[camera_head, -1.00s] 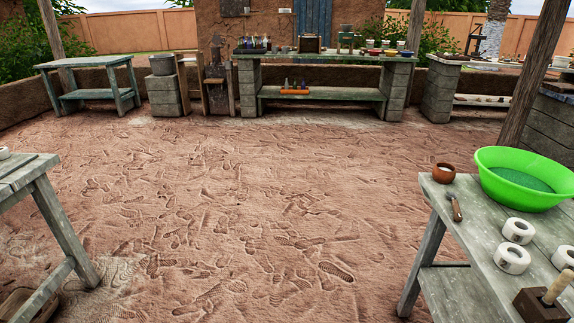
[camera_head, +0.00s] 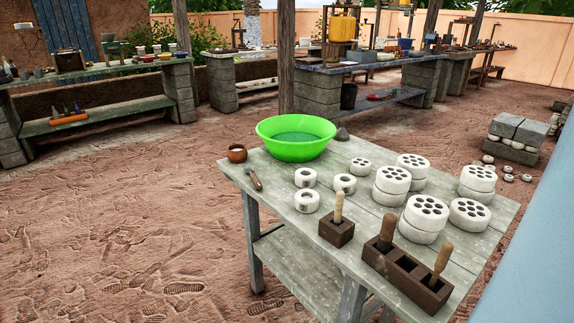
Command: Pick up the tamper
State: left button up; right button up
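Several wooden-handled pieces stand on the grey wooden table (camera_head: 290,205), and I cannot tell for sure which is the tamper. A light wooden handle (camera_head: 339,207) stands upright in a small dark single block (camera_head: 337,232). A dark brown handle (camera_head: 387,231) and a lighter tilted handle (camera_head: 442,260) stand in a long dark mould (camera_head: 407,280) with square openings, near the table's front edge. Their lower ends are hidden inside the blocks. Neither of my grippers is in view.
The table also holds a green basin (camera_head: 296,138), a small brown pot (camera_head: 237,153), a small handled tool (camera_head: 254,179), white rings (camera_head: 306,200) and stacked white perforated discs (camera_head: 427,215). Footprinted sandy floor (camera_head: 120,230) lies open on the left. Workbenches line the back.

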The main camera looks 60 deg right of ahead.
aim_at(390, 220)
jog(key=z, duration=2.35)
